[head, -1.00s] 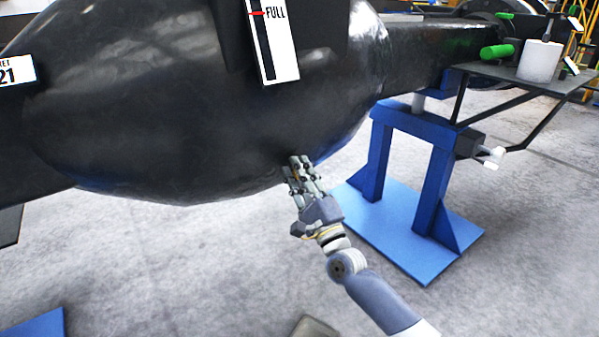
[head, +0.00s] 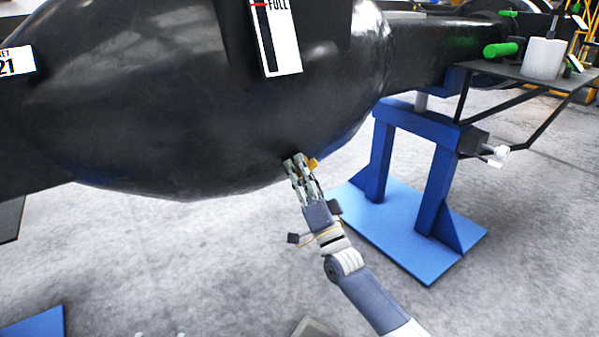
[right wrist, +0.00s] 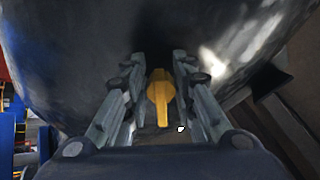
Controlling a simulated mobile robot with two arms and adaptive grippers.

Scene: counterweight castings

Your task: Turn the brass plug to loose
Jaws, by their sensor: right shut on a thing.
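The brass plug (right wrist: 160,95) is a yellow-gold piece with a narrow handle, on the underside of the big black casting (head: 200,120). In the right wrist view it sits between the two fingers of my right gripper (right wrist: 158,88). In the head view my right gripper (head: 298,165) reaches up to the casting's lower edge, shut on the plug, and a bit of yellow (head: 312,164) shows beside its fingertips. The seat of the plug is hidden. Only small pale tips at the bottom edge of the head view may be my left gripper (head: 160,335).
A blue stand (head: 415,165) on a light blue base plate stands to the right of my right arm. A tray (head: 500,70) with a white cylinder (head: 541,58) juts out at the upper right. A white gauge marked FULL (head: 277,40) hangs on the casting.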

